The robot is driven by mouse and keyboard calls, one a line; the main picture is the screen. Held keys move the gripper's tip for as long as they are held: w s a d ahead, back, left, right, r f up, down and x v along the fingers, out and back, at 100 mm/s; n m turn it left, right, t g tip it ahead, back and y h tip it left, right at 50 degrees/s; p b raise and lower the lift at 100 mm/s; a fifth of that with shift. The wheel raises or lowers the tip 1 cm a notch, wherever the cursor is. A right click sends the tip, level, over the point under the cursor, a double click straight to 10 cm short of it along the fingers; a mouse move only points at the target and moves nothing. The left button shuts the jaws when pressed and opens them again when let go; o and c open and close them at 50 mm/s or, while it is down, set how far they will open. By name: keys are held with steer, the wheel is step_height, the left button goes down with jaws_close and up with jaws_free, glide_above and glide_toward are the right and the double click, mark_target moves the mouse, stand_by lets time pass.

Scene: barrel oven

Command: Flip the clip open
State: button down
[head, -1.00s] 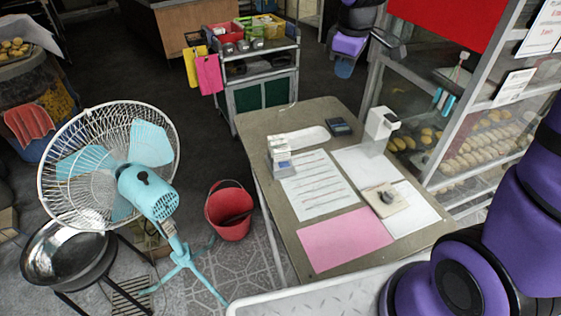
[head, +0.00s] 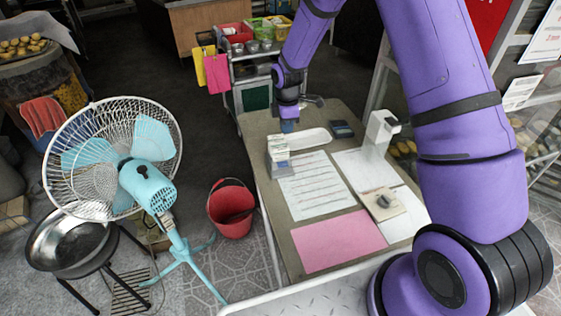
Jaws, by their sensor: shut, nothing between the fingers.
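I cannot clearly pick out the clip at this size. A square beige plate with a small dark knob-like part (head: 383,203) lies on the papers at the table's right side. A small white and grey box-like item (head: 279,155) stands at the table's left edge. My gripper (head: 288,126) points down over the far left of the table, just behind this item and by the left end of a white tray (head: 309,138). Its blue fingertips are together and nothing shows between them. Whether the tips touch anything is unclear.
The table (head: 303,232) also bears a pink sheet (head: 338,241), printed papers, a dark calculator-like item (head: 341,129) and a white upright dispenser (head: 379,133). A fan (head: 145,185) and a red bucket (head: 231,208) stand on the left. A loaded cart (head: 250,60) is behind.

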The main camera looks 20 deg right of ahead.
mark_target(284, 165)
steer(key=shift+w+a+f, duration=0.15)
steer(key=shift+a+f, duration=0.1)
steer(key=shift+f, duration=0.45)
steer(key=shift+f, duration=0.1)
step_height(284, 165, down, 14)
steer(key=shift+r, duration=0.1)
steer(key=shift+s+t, duration=0.4)
steer(key=shift+t, duration=0.2)
stand_by(0.6)
steer(key=shift+s+f, duration=0.35)
steer(key=shift+s+a+f+t, duration=0.15)
steer(key=shift+s+t, duration=0.1)
steer(key=shift+t, duration=0.35)
steer(key=shift+s+f+t, duration=0.2)
steer(key=shift+t, duration=0.6)
steer(key=shift+w, duration=0.15)
